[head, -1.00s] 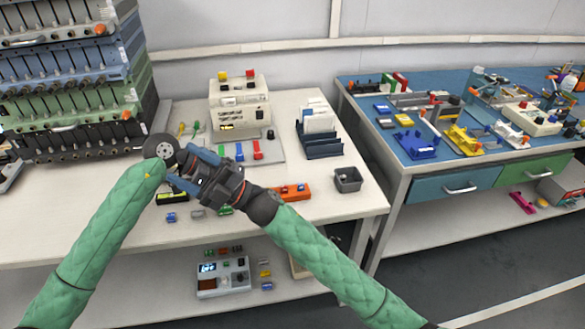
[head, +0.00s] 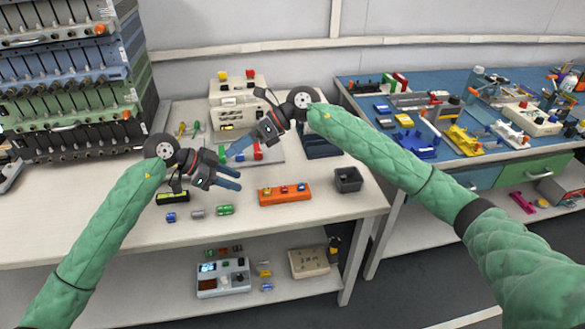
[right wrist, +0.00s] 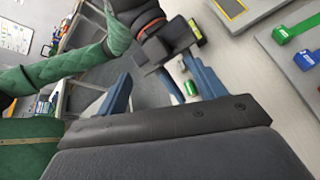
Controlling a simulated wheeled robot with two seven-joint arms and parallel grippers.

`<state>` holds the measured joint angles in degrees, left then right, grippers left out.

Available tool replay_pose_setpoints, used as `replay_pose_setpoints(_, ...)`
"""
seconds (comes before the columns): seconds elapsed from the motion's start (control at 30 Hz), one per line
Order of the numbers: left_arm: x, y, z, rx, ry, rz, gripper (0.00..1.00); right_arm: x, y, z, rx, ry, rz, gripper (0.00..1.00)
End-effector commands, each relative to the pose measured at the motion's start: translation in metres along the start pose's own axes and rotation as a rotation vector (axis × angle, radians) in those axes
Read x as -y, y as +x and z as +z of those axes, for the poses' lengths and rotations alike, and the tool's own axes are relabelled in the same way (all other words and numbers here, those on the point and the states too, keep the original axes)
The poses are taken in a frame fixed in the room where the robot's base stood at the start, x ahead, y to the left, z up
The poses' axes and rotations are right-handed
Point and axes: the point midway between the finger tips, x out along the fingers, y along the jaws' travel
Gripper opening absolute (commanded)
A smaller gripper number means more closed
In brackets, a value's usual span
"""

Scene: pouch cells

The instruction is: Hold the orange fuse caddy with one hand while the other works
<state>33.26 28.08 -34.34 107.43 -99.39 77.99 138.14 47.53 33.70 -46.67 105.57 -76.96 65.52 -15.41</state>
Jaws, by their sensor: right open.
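The orange fuse caddy (head: 270,200) lies on the white table near its front edge in the head view, with small coloured fuses in its top. Neither gripper touches it. My left gripper (head: 238,179) is left of the caddy and above the table; its two blue fingers look parted and empty. My right gripper (head: 232,150) is behind and above the left one, pointing down-left, open and empty. In the right wrist view its blue fingers stand wide apart, with dark parts of my left arm between them. A loose green fuse (head: 224,210) lies left of the caddy.
A blue fuse (head: 171,217) and a grey fuse (head: 197,213) lie near the front edge. A dark grey bin (head: 348,181) stands right of the caddy. A cream tester (head: 226,88) and a dark slotted rack (head: 322,150) stand behind. The table is clear in front of the caddy.

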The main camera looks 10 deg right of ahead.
Motion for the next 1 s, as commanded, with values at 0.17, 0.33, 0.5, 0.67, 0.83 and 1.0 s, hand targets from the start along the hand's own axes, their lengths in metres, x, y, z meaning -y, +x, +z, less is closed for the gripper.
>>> replay_pose_setpoints(0.17, 0.0, 0.0, 0.0, 0.0, 0.0, 0.0, 0.36, 0.028, -0.025, -0.043, -0.336, -0.167, -0.174, 0.69)
replay_pose_setpoints(0.33, 0.0, 0.0, 0.0, 0.0, 0.0, 0.0, 0.36, 0.045, -0.046, -0.091, -0.679, -0.284, -0.281, 0.69)
replay_pose_setpoints(0.5, 0.0, 0.0, 0.0, 0.0, 0.0, 0.0, 0.36, 0.051, -0.065, -0.12, -0.921, -0.343, -0.336, 0.69)
replay_pose_setpoints(0.67, 0.0, 0.0, 0.0, 0.0, 0.0, 0.0, 0.36, 0.052, -0.075, -0.133, -1.031, -0.364, -0.36, 0.69)
replay_pose_setpoints(0.83, 0.0, 0.0, 0.0, 0.0, 0.0, 0.0, 0.36, 0.055, -0.076, -0.14, -1.056, -0.367, -0.365, 0.69)
replay_pose_setpoints(1.0, 0.0, 0.0, 0.0, 0.0, 0.0, 0.0, 0.36, 0.062, -0.069, -0.15, -1.053, -0.366, -0.362, 0.69)
